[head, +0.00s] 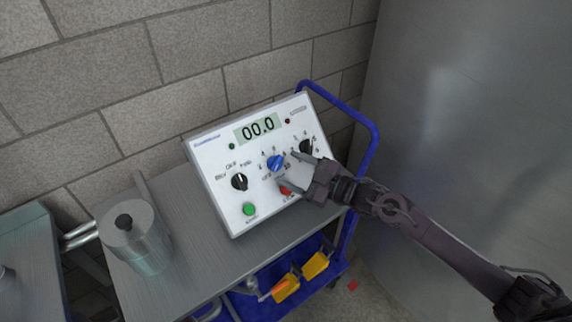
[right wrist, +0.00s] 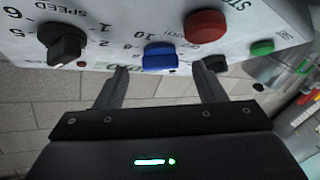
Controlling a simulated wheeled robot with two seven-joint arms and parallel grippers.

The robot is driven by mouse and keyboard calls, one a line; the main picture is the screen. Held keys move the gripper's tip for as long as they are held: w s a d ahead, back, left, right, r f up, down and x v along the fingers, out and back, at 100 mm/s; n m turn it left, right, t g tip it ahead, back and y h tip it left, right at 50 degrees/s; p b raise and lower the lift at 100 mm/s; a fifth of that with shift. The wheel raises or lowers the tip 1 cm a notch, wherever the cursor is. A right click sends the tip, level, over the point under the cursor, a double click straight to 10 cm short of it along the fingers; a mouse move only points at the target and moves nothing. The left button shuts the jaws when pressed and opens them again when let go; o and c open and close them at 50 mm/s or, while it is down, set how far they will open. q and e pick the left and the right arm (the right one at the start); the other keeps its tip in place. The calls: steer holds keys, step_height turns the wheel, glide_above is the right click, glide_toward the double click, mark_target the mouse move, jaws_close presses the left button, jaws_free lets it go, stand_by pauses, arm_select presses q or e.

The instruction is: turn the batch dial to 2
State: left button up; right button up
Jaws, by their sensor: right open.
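The control panel (head: 222,152) is a white sloped box on a steel cart, its display reading 00.0. A blue dial (head: 276,162) sits at its middle with numbers around it; I cannot read its name or pointer setting. It also shows in the right wrist view (right wrist: 160,58). My right gripper (head: 286,170) is open, its fingers reaching toward the panel on either side of the blue dial. In the right wrist view the fingertips (right wrist: 161,70) flank the dial with gaps on both sides; I cannot tell how deep they reach. My left gripper is not in view.
A black dial (head: 239,181) is at the left and the black SPEED dial (right wrist: 62,43) at the other side. A red button (right wrist: 205,25) and a green button (head: 250,209) are close below. A steel pot (head: 138,240) stands on the cart. A grey tank (head: 470,120) fills the right.

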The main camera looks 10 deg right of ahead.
mark_target(279, 168)
steer(key=shift+x, duration=1.25)
steer(key=c, duration=1)
steer(key=shift+s+m+t, duration=0.1)
steer(key=shift+m+t, duration=0.2)
steer(key=shift+m, duration=0.1)
steer(key=m+t+h, duration=0.1)
steer(key=m, duration=0.1)
steer(key=m+t+h+p, duration=0.1)
steer(key=m, duration=0.1)
steer(key=m+t+h+p, duration=0.1)
steer(key=m, duration=0.1)
steer(key=shift+s+a+f+t+h, duration=0.1)
steer(key=shift+s+a+t+h, duration=0.15)
steer(key=shift+a+t+h, duration=0.1)
steer(key=shift+s+a+m+t+h+p, duration=0.1)
steer(key=shift+m+t+h+p, duration=0.25)
steer(key=shift+m+h, duration=0.75)
steer(key=shift+w+a+m+t+h+p, duration=0.15)
steer(key=shift+m+t+h+p, duration=0.2)
steer(key=shift+m+h, duration=0.8)
steer(key=shift+s+a+m+t+h+p, duration=0.2)
steer(key=shift+m+t+h, duration=0.35)
steer(key=shift+m, duration=1)
steer(key=shift+d+h, duration=0.1)
steer(key=shift+h, duration=0.15)
